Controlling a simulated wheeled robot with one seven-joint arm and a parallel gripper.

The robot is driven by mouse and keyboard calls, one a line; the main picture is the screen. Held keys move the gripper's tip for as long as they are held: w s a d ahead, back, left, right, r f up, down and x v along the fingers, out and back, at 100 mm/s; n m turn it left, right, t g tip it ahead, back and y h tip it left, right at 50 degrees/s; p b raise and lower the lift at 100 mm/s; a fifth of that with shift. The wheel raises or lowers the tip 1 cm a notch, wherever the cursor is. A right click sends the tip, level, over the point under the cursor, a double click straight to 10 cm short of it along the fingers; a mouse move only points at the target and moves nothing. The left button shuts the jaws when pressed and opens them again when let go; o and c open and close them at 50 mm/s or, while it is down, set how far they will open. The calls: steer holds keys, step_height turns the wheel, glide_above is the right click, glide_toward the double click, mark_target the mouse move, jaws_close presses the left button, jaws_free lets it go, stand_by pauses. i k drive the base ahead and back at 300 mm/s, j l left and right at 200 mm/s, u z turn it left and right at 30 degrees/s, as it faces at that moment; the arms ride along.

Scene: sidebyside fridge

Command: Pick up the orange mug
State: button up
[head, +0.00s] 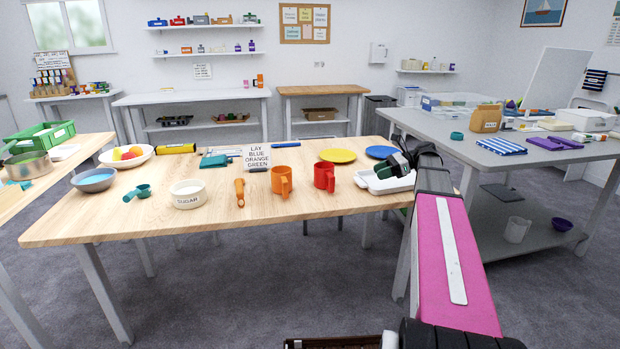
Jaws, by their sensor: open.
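The orange mug (282,184) stands upright on the wooden table, near the middle. A red mug (324,178) stands just to its right, with a small gap between them. My gripper (388,170) is the dark shape at the end of my arm, over the table's right end, well to the right of both mugs. It is open and apart from the orange mug. Its fingers are small in the picture and overlap a white tray (362,181), part of which they hide.
An orange tool (240,192) and a sugar bowl (188,196) are left of the mug. A printed card (257,157) stands behind it. Yellow (338,155) and blue plates (381,151) lie behind right. The wooden tabletop (285,215) is bare in front of the mug.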

mark_target(282, 176)
steer(key=i+l+u, duration=0.25)
steer(key=i+l, duration=0.3)
steer(key=i+l+u, duration=0.1)
steer(key=l+u, duration=0.45)
steer(key=u, duration=0.3)
steer(key=l+u, duration=0.4)
steer(key=i+j, duration=0.05)
